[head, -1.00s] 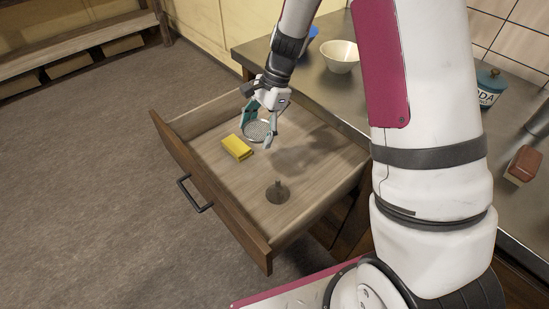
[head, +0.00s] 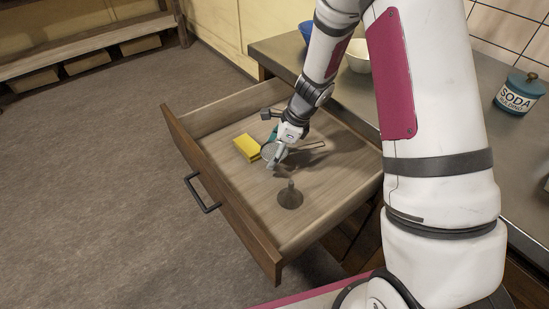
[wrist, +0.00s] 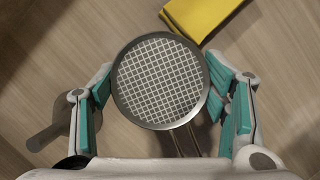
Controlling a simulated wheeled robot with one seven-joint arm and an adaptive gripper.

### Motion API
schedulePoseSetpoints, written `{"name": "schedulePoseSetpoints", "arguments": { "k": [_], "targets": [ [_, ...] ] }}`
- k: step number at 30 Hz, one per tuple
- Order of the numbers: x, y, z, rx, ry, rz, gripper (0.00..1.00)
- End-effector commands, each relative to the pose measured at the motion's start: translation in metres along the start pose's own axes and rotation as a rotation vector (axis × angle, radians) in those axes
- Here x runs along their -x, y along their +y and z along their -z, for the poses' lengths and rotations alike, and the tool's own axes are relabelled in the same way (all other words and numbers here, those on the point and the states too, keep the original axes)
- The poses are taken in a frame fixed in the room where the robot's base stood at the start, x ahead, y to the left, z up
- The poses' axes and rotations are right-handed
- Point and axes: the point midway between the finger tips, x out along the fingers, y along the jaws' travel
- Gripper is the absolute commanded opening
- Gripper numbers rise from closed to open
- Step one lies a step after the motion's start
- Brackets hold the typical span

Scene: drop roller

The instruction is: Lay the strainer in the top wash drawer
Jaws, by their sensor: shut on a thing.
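The top wash drawer (head: 223,205) is pulled open, with a pale wooden floor. The strainer (wrist: 160,80) is a round grey metal rim with a white mesh, and its handle points back under my gripper in the wrist view. In the head view its handle (head: 312,146) shows to the right of my gripper (head: 272,152), which partly hides the rest. My gripper is shut on the strainer, its teal-padded fingers on either side of the rim. It holds the strainer low inside the drawer. I cannot tell whether the strainer touches the floor.
A yellow block (head: 247,147) lies in the drawer just left of the strainer. The floor around the funnel is bare. Bowls (head: 358,57) and a soda tin (head: 519,94) stand on the counter.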

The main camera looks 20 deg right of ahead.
Motion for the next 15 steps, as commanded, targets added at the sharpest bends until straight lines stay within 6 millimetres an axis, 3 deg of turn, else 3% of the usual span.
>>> {"name": "schedulePoseSetpoints", "arguments": {
  "k": [5, 15],
  "targets": [
    [-0.024, 0.000, 0.010, -0.002, 0.000, -0.002, 0.35],
    [-0.026, 0.000, 0.011, 0.000, 0.000, -0.001, 0.35]
  ]
}}
